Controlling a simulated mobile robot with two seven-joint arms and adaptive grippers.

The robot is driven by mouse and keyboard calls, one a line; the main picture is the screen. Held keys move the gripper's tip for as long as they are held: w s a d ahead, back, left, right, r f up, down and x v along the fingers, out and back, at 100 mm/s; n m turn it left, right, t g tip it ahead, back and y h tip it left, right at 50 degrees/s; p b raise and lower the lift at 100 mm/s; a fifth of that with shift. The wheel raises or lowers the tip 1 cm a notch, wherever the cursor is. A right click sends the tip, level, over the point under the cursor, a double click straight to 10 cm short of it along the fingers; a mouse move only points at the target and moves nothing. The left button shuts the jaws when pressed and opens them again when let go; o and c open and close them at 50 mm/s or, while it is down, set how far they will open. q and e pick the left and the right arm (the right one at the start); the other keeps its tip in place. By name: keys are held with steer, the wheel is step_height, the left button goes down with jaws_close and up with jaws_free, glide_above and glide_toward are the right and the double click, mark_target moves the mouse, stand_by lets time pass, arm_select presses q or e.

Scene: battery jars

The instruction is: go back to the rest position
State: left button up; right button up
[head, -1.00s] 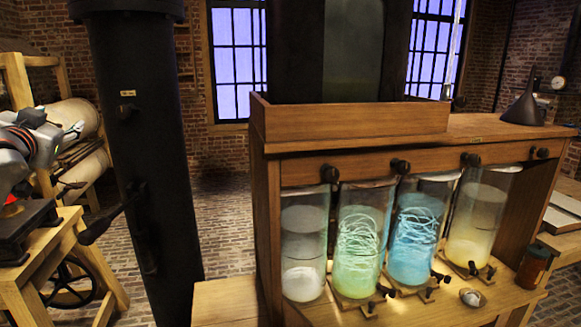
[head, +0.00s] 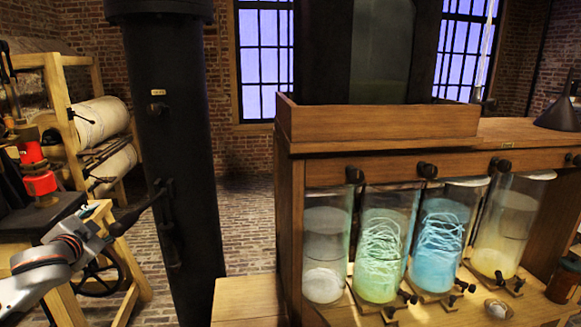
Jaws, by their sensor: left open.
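My left arm comes in from the lower left, with a pale grey wrist and an orange ring. My left gripper (head: 88,236) is at its end, small and partly lost against the wooden stand behind it. It is open, and I see nothing held in it. It is left of the black column (head: 176,130) and well apart from the jars. My right gripper is not in view.
A wooden cabinet (head: 385,168) holds a row of glass jars, including a green one (head: 382,250) and a blue one (head: 440,245). A red device (head: 38,180) stands at the left.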

arm_select(q)
steer(key=s+d+f+m+g+h, duration=0.15)
steer(key=s+f, duration=0.35)
steer(key=f, duration=0.6)
steer(key=s+d+f+m+g+h, duration=0.15)
steer(key=s+f, duration=0.25)
steer(key=f, duration=0.8)
steer(key=s+d+f+m+g+h, duration=0.1)
steer(key=s+d+f+m+g, duration=0.1)
steer(key=s+f, duration=0.75)
steer(key=s+d+f+m+g+h, duration=0.1)
steer(key=s+d+f+h, duration=0.15)
steer(key=s+f, duration=0.7)
steer(key=s+d+f+n, duration=0.1)
steer(key=d+n, duration=0.3)
steer(key=d, duration=0.8)
steer(key=s+d+f+n+t, duration=0.1)
steer(key=d+n, duration=0.4)
steer(key=d, duration=0.6)
steer(key=shift+s+d, duration=0.4)
steer(key=shift+s, duration=0.35)
